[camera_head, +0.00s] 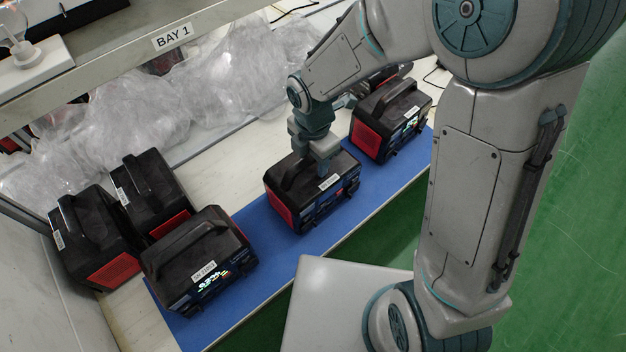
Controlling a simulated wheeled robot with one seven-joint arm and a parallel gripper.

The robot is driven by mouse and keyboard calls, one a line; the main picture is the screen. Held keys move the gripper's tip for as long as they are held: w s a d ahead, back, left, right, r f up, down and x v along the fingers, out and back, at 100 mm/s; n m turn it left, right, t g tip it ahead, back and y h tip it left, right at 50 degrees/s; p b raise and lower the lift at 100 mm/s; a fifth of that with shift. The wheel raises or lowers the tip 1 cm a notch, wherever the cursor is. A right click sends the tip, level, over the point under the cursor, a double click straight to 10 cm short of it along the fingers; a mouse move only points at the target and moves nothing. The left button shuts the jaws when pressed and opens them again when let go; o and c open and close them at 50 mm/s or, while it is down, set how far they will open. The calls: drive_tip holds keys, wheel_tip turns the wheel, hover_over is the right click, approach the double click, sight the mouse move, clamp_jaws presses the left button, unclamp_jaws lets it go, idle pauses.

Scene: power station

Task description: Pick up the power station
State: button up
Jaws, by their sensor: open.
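Several black power stations with red sides and top handles stand on the bench. One power station (313,194) is on the blue mat near the middle, directly below my gripper (322,165). My gripper points down at its top, by the handle; the fingers partly hide the handle, and I cannot tell whether they touch or straddle it. My gripper is open. Another power station (391,117) stands farther right on the mat. One with a lit display (199,262) stands at the near left of the mat. Two more (92,235) (150,193) stand behind it at the left.
The blue mat (255,255) runs along the bench's front edge. Clear plastic wrap (170,105) is heaped along the back. A shelf beam with a BAY 1 label (172,37) crosses above. Bare mat separates the middle station from its neighbours. A green floor (560,230) lies at the right.

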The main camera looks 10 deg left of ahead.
drive_tip(key=shift+f, duration=0.1)
clamp_jaws()
idle(1.3)
drive_tip(key=shift+w, duration=0.1)
